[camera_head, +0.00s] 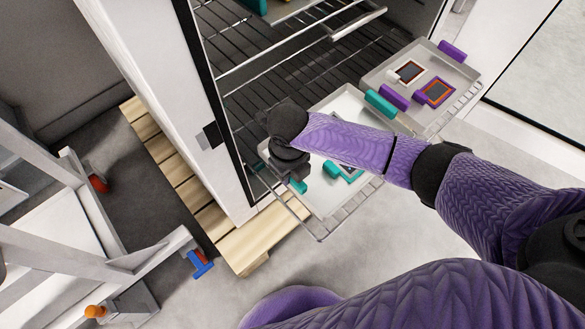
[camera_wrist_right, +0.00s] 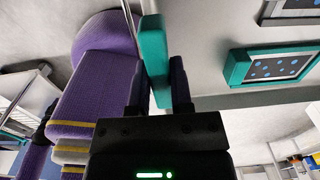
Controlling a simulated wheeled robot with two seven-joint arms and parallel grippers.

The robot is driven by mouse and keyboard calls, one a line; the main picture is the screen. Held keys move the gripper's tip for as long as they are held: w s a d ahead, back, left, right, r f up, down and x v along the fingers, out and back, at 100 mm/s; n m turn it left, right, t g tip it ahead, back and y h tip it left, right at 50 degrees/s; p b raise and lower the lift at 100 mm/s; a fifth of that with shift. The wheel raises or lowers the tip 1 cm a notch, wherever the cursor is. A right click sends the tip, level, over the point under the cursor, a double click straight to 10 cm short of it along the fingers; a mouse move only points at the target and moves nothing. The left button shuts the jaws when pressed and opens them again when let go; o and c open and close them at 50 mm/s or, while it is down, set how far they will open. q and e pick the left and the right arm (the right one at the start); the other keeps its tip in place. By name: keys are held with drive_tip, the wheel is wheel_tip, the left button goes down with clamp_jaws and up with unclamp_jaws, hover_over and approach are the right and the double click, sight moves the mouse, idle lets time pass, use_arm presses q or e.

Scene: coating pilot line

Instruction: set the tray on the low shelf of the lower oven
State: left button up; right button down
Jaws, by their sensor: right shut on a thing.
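A pale metal tray (camera_head: 345,103) with teal handles is at the oven's open front, partly over a wire shelf (camera_head: 318,233) that sticks out. A teal-framed piece lies on it, also in the right wrist view (camera_wrist_right: 268,66). My right gripper (camera_head: 297,180) is shut on the tray's near teal handle (camera_wrist_right: 154,60); in the wrist view the handle stands between the fingers. The far teal handle (camera_head: 380,103) is free. My arm hides the tray's middle. I cannot tell whether the tray rests on the shelf. My left gripper is not in view.
A second tray (camera_head: 437,62) with purple handles sits to the right, with framed pieces on it. More wire racks (camera_head: 275,65) lie deeper in the oven. The white oven side (camera_head: 150,85) stands left, above a wooden pallet (camera_head: 175,175). A white wheeled frame (camera_head: 100,215) is at the lower left.

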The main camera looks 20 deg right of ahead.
wheel_tip(320, 180, down, 2)
drive_tip(key=shift+f+b, duration=0.15)
drive_tip(key=shift+b, duration=0.3)
drive_tip(key=shift+r, duration=0.25)
drive_tip(key=shift+f, duration=0.15)
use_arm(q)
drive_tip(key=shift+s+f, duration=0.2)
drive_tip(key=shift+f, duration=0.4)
use_arm(e)
drive_tip(key=c, duration=0.5)
unclamp_jaws()
wheel_tip(320, 180, up, 12)
drive_tip(key=p, duration=0.7)
drive_tip(key=shift+a+r+p, duration=0.1)
drive_tip(key=shift+r+p, duration=0.1)
drive_tip(key=shift+p, duration=0.15)
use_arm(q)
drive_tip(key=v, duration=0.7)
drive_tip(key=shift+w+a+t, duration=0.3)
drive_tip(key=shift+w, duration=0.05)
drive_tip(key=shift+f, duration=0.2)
